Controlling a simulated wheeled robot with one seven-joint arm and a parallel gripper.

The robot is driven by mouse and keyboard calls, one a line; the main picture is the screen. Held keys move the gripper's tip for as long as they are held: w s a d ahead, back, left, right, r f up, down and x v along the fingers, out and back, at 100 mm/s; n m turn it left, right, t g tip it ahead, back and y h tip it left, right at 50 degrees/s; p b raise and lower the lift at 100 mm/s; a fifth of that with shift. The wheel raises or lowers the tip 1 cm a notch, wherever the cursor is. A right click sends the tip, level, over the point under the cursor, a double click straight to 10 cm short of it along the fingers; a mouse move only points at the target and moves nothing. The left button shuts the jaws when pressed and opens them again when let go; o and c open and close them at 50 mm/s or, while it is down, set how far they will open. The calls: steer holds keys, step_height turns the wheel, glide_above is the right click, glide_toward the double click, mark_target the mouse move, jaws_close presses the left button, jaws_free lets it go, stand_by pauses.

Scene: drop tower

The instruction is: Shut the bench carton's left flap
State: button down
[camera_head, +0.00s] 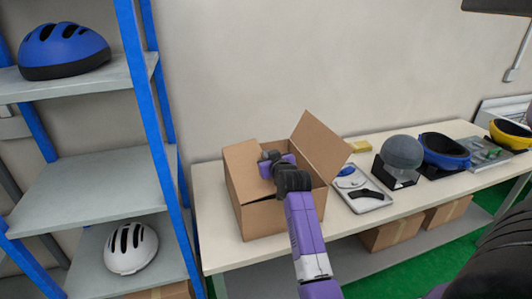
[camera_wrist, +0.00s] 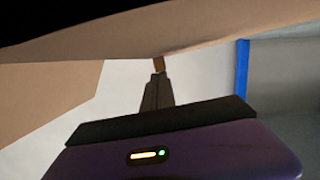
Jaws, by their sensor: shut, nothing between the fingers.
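The brown cardboard carton (camera_head: 264,220) stands on the bench, with its top at least partly open. Its left flap (camera_head: 241,170) stands raised at the left side. The right flap (camera_head: 319,146) is raised and leans outward to the right. My gripper (camera_head: 264,163) is over the carton, just right of the left flap; its fingertips are hard to make out there. In the wrist view my gripper (camera_wrist: 158,68) is shut and empty. Its tips are close to the edge of a cardboard panel (camera_wrist: 190,35); I cannot tell whether they touch. My arm hides part of the carton's opening.
A blue-posted shelf (camera_head: 85,185) with a blue helmet (camera_head: 64,52) and a white helmet (camera_head: 131,248) stands left of the bench (camera_head: 213,228). Right of the carton are a grey tray (camera_head: 377,204), a grey dome on a stand (camera_head: 402,152) and more helmets.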

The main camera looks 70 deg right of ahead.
steer(key=shift+s+d+f+b, duration=0.15)
steer(key=shift+f+b, duration=0.05)
steer(key=shift+f, duration=0.35)
steer(key=shift+s+d+f+b, duration=0.1)
steer(key=shift+s+f+b, duration=0.1)
steer(key=shift+f, duration=0.5)
